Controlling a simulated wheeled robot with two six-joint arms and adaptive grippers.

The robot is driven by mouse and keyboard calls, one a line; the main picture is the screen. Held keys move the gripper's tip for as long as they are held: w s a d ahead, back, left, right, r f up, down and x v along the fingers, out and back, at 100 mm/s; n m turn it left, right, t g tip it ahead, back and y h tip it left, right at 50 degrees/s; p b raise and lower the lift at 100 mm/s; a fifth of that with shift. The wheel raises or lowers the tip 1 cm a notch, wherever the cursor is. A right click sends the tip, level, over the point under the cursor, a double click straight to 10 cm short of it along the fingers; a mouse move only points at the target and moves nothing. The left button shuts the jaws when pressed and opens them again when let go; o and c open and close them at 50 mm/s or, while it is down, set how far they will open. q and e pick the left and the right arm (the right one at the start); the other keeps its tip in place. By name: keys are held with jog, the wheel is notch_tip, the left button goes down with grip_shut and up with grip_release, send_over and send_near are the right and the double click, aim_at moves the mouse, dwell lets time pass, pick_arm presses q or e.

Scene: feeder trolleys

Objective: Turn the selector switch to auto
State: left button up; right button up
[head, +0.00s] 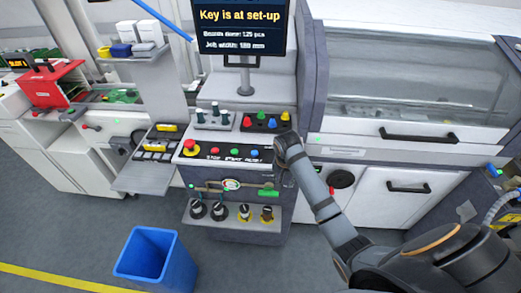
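The control console has a black sloped panel (220,153) with a red mushroom button on a yellow base (190,146) and a row of small coloured buttons. The screen (240,28) above it reads "Key is at set-up". I cannot make out the selector switch; my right wrist covers the right end of the panel. My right arm reaches in from the lower right, and its gripper (284,166) is at that right end, mostly hidden by the wrist. I cannot tell if it is open, shut or touching anything. My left gripper is not in view.
A blue bin (152,258) stands on the floor in front. A tray of yellow parts (150,172) is at the left. A white cabinet with black handles (408,187) stands at the right.

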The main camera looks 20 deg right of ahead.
jog(key=w+d+r+m, duration=0.1)
jog(key=w+r+m, duration=0.1)
jog(key=r, duration=0.1)
jog(key=w+d+r+m, duration=0.1)
jog(key=w+r+m, duration=0.1)
jog(key=w+r, duration=0.1)
jog(key=w+d+r+m+g, duration=0.1)
jog(key=w+r+m, duration=0.1)
jog(key=w+r, duration=0.1)
jog(key=shift+w+d+r+y, duration=0.1)
jog(key=shift+d+r+y, duration=0.15)
jog(key=shift+r+y, duration=0.1)
jog(key=r+m, duration=0.1)
jog(key=w+d+m+b, duration=0.1)
jog(key=w+r+m, duration=0.1)
jog(key=shift+d+r+g+y, duration=0.25)
jog(key=shift+d+r+g, duration=0.05)
jog(key=shift+r, duration=0.05)
notch_tip(320, 180, down, 7)
jog(key=shift+p, duration=0.75)
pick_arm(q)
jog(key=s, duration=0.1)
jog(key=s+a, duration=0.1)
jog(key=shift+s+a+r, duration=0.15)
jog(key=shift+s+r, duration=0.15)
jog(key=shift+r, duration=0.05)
pick_arm(e)
jog(key=shift+f, duration=0.4)
grip_shut()
